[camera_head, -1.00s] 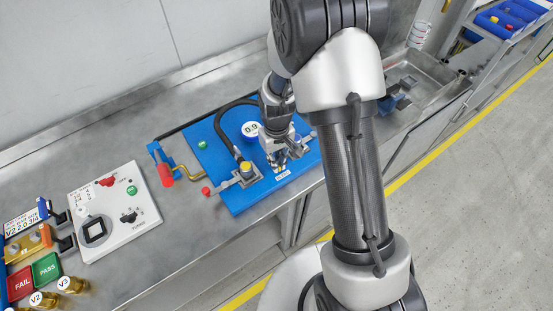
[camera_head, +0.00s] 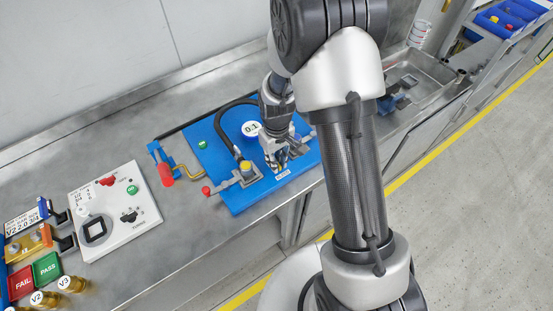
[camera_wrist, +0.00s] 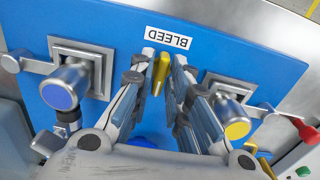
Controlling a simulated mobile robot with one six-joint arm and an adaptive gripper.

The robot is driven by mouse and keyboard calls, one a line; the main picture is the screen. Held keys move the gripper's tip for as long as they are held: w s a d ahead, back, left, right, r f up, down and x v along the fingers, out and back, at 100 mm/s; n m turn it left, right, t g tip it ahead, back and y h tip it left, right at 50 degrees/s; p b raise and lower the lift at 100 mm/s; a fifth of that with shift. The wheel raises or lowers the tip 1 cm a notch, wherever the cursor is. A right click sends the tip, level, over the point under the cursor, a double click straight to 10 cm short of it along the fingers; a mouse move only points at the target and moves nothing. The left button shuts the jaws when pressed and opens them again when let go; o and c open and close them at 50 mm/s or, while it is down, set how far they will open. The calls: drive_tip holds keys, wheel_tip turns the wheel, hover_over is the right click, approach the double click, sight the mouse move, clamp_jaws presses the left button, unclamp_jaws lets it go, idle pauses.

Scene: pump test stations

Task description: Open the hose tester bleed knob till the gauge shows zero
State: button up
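The yellow bleed knob (camera_wrist: 161,71) sits on the blue hose tester board (camera_wrist: 245,62), beside the white BLEED label (camera_wrist: 169,37) in the wrist view. My gripper (camera_wrist: 164,66) has its fingertips closed in on both sides of the knob, with no clear gap visible. In the head view my gripper (camera_head: 276,166) is low over the front of the board (camera_head: 235,201) and hides most of the knob. The round gauge (camera_head: 251,129) with a blue rim reads 0.1.
Clamps with a blue-ended cylinder (camera_wrist: 64,91) and a yellow-ended cylinder (camera_wrist: 234,125) flank my fingers. A red-handled lever (camera_head: 164,171) stands left of the board. A white panel (camera_head: 113,211) and PASS and FAIL blocks lie further left. A sink (camera_head: 428,80) is at right.

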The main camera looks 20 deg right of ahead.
drive_tip(key=shift+o, duration=1.1)
wheel_tip(320, 180, up, 12)
drive_tip(key=s+r+m+t, duration=0.2)
drive_tip(key=s+r, duration=0.8)
drive_tip(key=r, duration=0.4)
drive_tip(key=s+r+m+t, duration=0.1)
drive_tip(key=s+r+t, duration=0.1)
drive_tip(key=s, duration=0.9)
drive_tip(key=shift+s+r+m+t, duration=0.3)
drive_tip(key=shift+s+r+m, duration=0.1)
drive_tip(key=shift+r, duration=0.35)
